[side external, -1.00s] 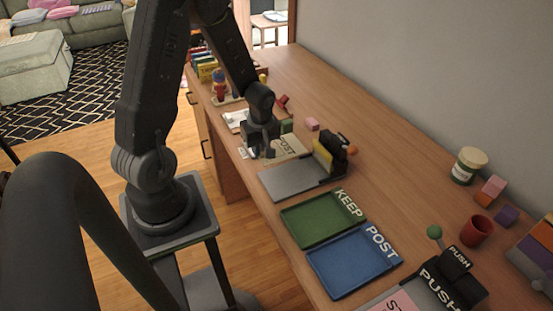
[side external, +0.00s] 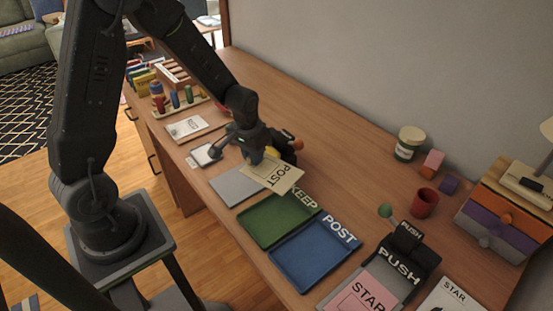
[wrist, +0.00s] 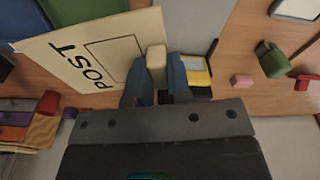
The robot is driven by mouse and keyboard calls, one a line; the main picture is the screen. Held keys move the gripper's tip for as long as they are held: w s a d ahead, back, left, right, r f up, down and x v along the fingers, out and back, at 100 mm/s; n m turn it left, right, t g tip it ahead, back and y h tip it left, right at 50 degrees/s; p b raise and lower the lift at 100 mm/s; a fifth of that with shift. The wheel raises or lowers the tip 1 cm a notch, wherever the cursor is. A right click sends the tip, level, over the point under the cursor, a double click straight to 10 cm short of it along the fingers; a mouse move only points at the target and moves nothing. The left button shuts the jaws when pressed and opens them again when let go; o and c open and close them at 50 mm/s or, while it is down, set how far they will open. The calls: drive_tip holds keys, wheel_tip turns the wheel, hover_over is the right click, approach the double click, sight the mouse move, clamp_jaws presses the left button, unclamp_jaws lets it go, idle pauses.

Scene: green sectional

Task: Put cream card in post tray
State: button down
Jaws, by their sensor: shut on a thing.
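The cream card (side external: 272,176), printed POST, is held in the air above the grey plate (side external: 236,185) and near the green KEEP tray. My gripper (side external: 256,160) is shut on one edge of it. In the wrist view the fingers (wrist: 157,80) pinch the edge of the cream card (wrist: 112,50). The blue post tray (side external: 312,257), labelled POST, lies empty on the desk to the lower right of the card. The green KEEP tray (side external: 273,222) lies empty between the grey plate and the post tray.
A device with a green-knobbed lever and PUSH label (side external: 400,262) stands right of the post tray, with a pink STAR card (side external: 362,296). A red cup (side external: 424,203), a jar (side external: 409,143) and small blocks stand near the wall. A peg toy (side external: 178,101) stands at the far left.

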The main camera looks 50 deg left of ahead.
sight(266, 166)
drive_tip(key=d+m, duration=0.1)
drive_tip(key=w+d+m, duration=0.1)
drive_tip(key=d+m, duration=0.1)
drive_tip(key=shift+w+d, duration=0.2)
drive_tip(key=shift+w, duration=0.05)
drive_tip(key=shift+d+r, duration=0.1)
drive_tip(key=shift+r, duration=0.3)
wheel_tip(266, 166, up, 11)
drive_tip(key=w+a, duration=2)
drive_tip(key=a, duration=0.1)
wheel_tip(266, 166, down, 19)
drive_tip(key=shift+f, duration=2.2)
drive_tip(key=shift+f, duration=0.1)
